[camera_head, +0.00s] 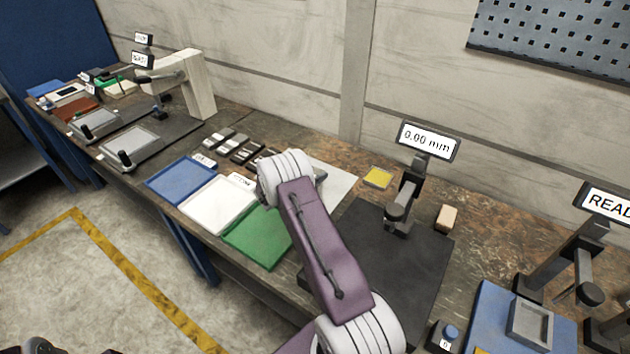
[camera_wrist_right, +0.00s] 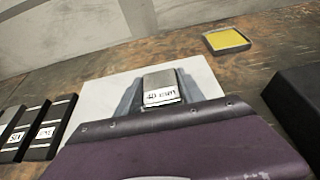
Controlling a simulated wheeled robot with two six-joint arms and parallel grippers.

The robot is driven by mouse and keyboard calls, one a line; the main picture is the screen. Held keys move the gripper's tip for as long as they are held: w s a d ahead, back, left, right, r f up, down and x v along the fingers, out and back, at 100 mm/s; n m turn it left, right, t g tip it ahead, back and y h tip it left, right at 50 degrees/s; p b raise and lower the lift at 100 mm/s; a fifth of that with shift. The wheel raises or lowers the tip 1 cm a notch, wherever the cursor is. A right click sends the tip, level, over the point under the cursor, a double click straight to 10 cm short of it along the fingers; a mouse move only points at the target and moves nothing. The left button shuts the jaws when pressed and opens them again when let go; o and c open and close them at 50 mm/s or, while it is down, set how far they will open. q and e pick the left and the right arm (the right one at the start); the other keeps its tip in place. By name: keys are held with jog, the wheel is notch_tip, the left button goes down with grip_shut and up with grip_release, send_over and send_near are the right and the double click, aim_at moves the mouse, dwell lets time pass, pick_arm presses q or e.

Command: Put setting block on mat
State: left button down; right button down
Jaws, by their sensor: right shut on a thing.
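The setting block (camera_wrist_right: 162,86) is a small grey block with a white label, seen in the right wrist view. My right gripper (camera_wrist_right: 164,98) is shut on it, with one finger on each side. The block is over the white mat (camera_wrist_right: 95,97); I cannot tell whether it touches it. In the head view, part of the mat (camera_head: 340,188) shows to the right of my right arm, which hides the block and fingertips. My left gripper is not in view.
Several dark labelled blocks (camera_head: 240,150) lie left of the mat. Blue (camera_head: 180,180), white (camera_head: 216,205) and green (camera_head: 258,236) trays line the front edge. A yellow pad (camera_head: 378,177) and a gauge stand (camera_head: 403,200) reading 0.00 mm are to the right.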

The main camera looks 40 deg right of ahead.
notch_tip(320, 180, down, 3)
jog(key=shift+w+f, duration=0.1)
jog(key=shift+f, duration=0.1)
jog(key=c, duration=0.7)
grip_release()
jog(key=shift+a+r, duration=0.2)
jog(key=shift+a, duration=0.1)
jog(key=v, duration=1.1)
jog(key=shift+s+a+r, duration=0.1)
jog(key=shift+s+a, duration=0.05)
jog(key=shift+s, duration=0.1)
